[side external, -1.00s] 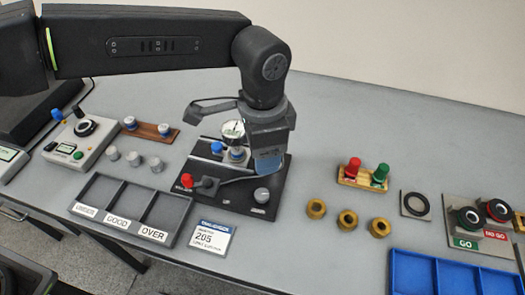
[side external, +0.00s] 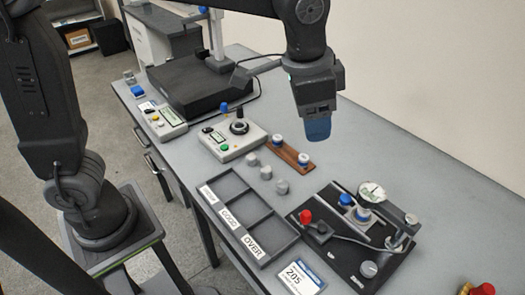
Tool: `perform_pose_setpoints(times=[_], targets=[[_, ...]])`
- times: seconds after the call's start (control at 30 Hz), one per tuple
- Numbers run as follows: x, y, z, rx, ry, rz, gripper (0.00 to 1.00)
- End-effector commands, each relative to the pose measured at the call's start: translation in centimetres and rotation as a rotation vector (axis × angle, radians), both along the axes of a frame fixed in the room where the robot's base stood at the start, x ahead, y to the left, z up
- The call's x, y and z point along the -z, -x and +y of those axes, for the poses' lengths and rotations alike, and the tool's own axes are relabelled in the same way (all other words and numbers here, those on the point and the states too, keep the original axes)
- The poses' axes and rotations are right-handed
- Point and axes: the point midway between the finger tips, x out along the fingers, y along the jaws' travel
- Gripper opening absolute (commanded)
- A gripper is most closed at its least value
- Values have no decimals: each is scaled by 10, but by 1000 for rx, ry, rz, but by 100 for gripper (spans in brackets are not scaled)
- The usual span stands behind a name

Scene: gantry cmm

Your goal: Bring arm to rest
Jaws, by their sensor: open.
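My gripper (side external: 318,130) hangs from my dark arm, pointing down, in the upper middle of the side external view. Its blue fingertips show, with nothing seen held between them. It appears raised clear of the bench, near the brown wooden rack (side external: 287,150) in the picture. The gap between the jaws is hard to make out from this side.
The dial gauge fixture (side external: 337,240) stands at right. Before it are the three-bay sorting tray (side external: 270,216), a label card (side external: 298,279) and grey cylinders (side external: 266,172). A control box (side external: 230,143) and black granite block (side external: 190,92) stand further left. A wall is behind.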

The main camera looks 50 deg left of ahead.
Motion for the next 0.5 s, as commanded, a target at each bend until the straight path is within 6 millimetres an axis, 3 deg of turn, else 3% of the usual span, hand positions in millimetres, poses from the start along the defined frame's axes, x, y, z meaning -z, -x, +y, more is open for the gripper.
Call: perform_pose_setpoints(times=[0.03,0.2,0.4,0.5], targets=[[-9,11,23,-58,15,-25,59],[-17,52,85,-237,55,-100,59],[-5,106,137,-438,96,-189,59],[6,127,152,-515,110,-225,59]])
